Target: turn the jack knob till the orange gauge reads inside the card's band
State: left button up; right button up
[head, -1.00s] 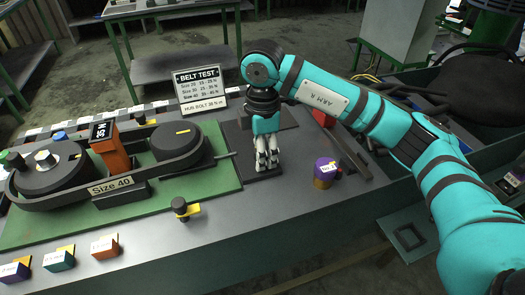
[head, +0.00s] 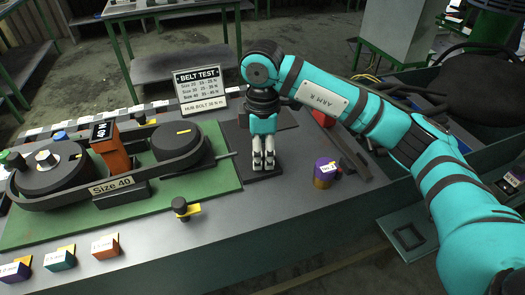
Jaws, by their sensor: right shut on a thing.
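The orange gauge (head: 116,158) stands upright between the two belt wheels, its dark display (head: 102,131) showing small white digits that look like about 40. The size 40 belt (head: 150,163) runs around both wheels. My right gripper (head: 263,166) points down at the right end of the green base, by a thin rod. It is shut on what seems to be the jack knob, which its fingers mostly hide. My left gripper is not in view.
A purple and yellow cylinder (head: 323,175) stands right of my gripper, near dark bars (head: 350,150). Small coloured blocks (head: 104,247) line the front left edge.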

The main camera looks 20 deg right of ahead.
aim_at(263, 149)
jog(key=o, duration=0.9)
jog(key=shift+w+r, duration=0.1)
jog(key=shift+r, duration=0.1)
jog(key=shift+o, duration=1.2)
jog(key=shift+f, duration=0.1)
notch_tip(263, 149, up, 12)
